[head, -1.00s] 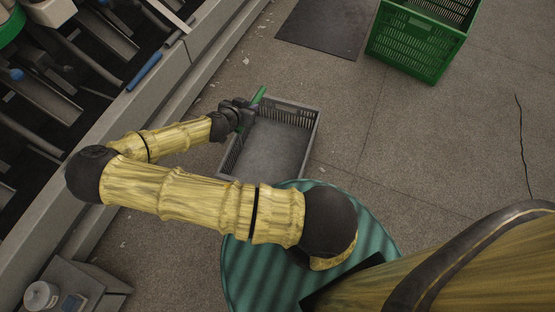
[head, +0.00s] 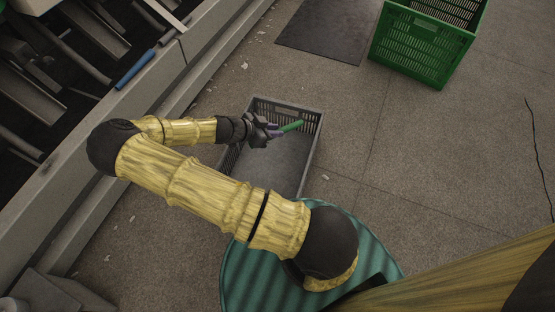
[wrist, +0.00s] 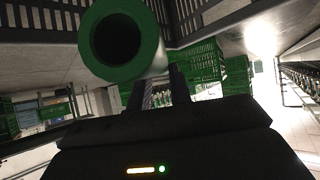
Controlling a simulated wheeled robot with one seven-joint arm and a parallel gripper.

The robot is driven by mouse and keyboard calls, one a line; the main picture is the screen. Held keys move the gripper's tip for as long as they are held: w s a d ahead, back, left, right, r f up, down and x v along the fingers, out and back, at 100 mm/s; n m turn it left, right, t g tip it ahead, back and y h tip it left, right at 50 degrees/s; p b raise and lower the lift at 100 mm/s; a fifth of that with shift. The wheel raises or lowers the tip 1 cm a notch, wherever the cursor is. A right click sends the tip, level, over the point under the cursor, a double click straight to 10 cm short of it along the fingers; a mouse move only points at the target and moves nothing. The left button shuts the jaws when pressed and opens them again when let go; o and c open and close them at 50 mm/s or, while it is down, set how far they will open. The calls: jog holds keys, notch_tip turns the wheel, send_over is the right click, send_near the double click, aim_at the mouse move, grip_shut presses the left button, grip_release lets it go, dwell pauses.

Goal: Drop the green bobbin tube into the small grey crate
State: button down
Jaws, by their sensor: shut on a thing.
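My gripper (head: 270,131) is shut on the green bobbin tube (head: 291,126). In the head view the tube sticks out to the right of the fingers, over the upper part of the small grey crate (head: 309,157). In the wrist view the green tube (wrist: 150,62) shows its open round end close to the camera, by the fingers. The crate's grey floor shows bare below the gripper. My arm hides part of the crate's left side.
A large green crate (head: 420,50) stands at the upper right, beside a dark mat (head: 325,28). The machine ledge (head: 150,95) runs along the left, with a blue tube (head: 135,69) on it. Open floor lies to the right of the grey crate.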

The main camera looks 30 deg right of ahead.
notch_tip(320, 180, down, 6)
jog(key=b, duration=0.4)
jog(key=shift+b, duration=0.4)
jog(key=c, duration=1.2)
grip_release()
jog(key=shift+a+r, duration=0.1)
jog(key=shift+r, duration=0.05)
jog(key=p+v, duration=0.9)
jog(key=v, duration=0.8)
jog(key=shift+w, duration=0.1)
jog(key=shift+r, duration=0.1)
